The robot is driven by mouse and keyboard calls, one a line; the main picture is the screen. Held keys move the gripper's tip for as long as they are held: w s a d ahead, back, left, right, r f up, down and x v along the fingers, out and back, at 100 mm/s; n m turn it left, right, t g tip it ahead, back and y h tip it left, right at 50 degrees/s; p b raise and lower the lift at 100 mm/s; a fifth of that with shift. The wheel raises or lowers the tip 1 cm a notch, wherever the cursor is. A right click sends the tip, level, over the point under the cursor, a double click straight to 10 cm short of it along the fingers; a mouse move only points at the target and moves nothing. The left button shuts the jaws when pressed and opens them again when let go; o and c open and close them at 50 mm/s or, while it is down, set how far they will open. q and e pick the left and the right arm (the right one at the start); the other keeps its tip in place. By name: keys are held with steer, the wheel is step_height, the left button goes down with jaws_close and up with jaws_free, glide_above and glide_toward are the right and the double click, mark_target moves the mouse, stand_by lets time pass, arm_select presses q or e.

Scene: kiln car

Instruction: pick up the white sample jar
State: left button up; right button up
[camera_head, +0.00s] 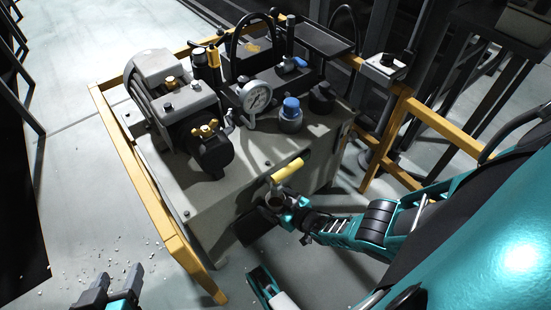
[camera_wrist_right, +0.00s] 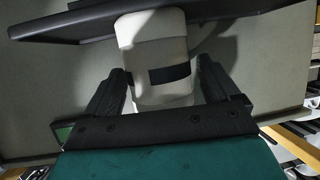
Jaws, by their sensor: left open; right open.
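The white sample jar (camera_wrist_right: 150,42), pale with a black band, shows in the right wrist view between the two dark fingers of my right gripper (camera_wrist_right: 163,78). The fingers are open on either side of it, and a gap shows on the right. In the head view my right gripper (camera_head: 280,203) is at the front of the grey tank, just below a yellow handle (camera_head: 288,169); I cannot make out the jar clearly there. My left gripper (camera_head: 110,292) is open and empty at the bottom left.
The grey hydraulic tank (camera_head: 205,205) carries a motor (camera_head: 160,75), a pressure gauge (camera_head: 255,97) and a blue-capped fitting (camera_head: 291,114). A yellow frame (camera_head: 150,190) surrounds it. The floor at left is open, with scattered pale chips.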

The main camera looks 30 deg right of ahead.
steer(key=c, duration=1.3)
steer(key=shift+r, duration=0.1)
